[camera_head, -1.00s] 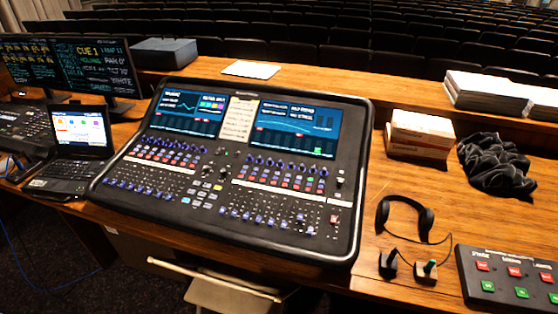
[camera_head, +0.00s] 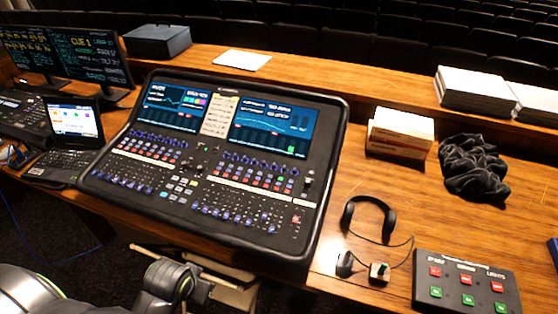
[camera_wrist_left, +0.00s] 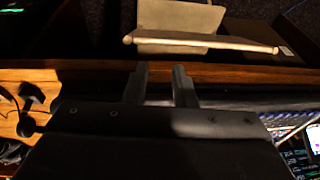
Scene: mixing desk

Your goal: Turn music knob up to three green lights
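The mixing desk (camera_head: 215,165) lies tilted on the wooden table, with two lit screens and rows of small knobs and buttons. The left screen (camera_head: 172,105) has small text at its upper left that may read MUSIC. I cannot tell which knob is the music knob; several blue-capped knobs (camera_head: 150,142) sit below the screens. One green-lit key shows at the right, and I cannot make out a level light column. My left gripper (camera_wrist_left: 160,78) shows in the left wrist view with its two fingers apart and nothing between them. My right gripper is not in view.
A laptop (camera_head: 75,123) stands left of the desk. A white box (camera_head: 400,133) and black cloth (camera_head: 475,170) are behind. A chair (camera_wrist_left: 185,18) is below the table's front edge.

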